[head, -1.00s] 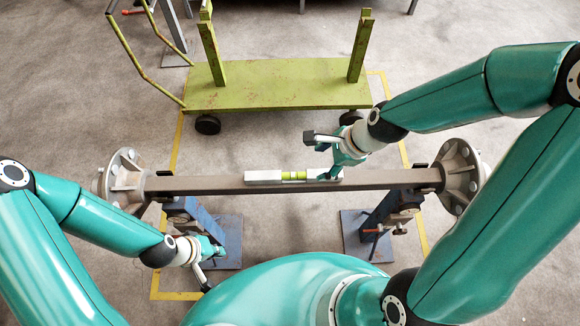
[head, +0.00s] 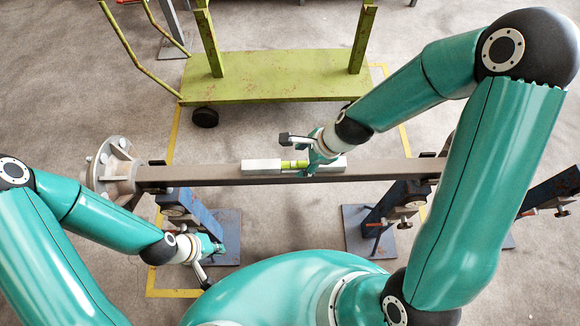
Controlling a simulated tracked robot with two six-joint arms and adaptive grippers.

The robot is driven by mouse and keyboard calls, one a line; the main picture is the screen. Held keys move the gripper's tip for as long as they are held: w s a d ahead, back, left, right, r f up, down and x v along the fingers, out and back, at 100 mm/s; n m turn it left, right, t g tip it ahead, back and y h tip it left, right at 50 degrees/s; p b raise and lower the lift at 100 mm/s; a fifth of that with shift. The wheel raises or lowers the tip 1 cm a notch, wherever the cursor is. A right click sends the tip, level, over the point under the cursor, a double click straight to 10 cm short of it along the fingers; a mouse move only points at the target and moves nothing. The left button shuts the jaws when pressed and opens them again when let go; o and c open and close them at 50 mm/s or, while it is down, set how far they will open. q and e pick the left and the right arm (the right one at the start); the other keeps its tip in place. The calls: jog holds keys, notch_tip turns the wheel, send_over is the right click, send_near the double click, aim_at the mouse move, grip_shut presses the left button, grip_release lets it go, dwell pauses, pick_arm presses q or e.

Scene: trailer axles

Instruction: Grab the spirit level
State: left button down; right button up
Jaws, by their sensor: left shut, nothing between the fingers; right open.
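The spirit level (head: 262,167) is a short silver bar with a yellow-green middle. It lies along the top of the brown axle beam (head: 215,176). My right gripper (head: 297,157) is open at the level's middle, with one finger on the far side and the other over the near side. It hides part of the level's right half; whether it touches the level I cannot tell. My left gripper (head: 212,264) is shut and empty, low in front of the left blue stand.
The axle has a flanged hub (head: 112,172) at its left end and rests on blue stands (head: 200,215). A green cart (head: 275,75) stands behind it. Yellow lines (head: 172,293) mark the floor. My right arm hides the axle's right end.

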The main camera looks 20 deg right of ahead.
aim_at(296, 163)
jog(key=b+x, duration=0.2)
jog(key=x, duration=0.2)
jog(key=shift+w+a+f+b, duration=0.1)
jog(key=shift+w+f+b, duration=0.15)
jog(key=shift+f+b, duration=0.2)
jog(key=shift+r, duration=0.1)
grip_shut()
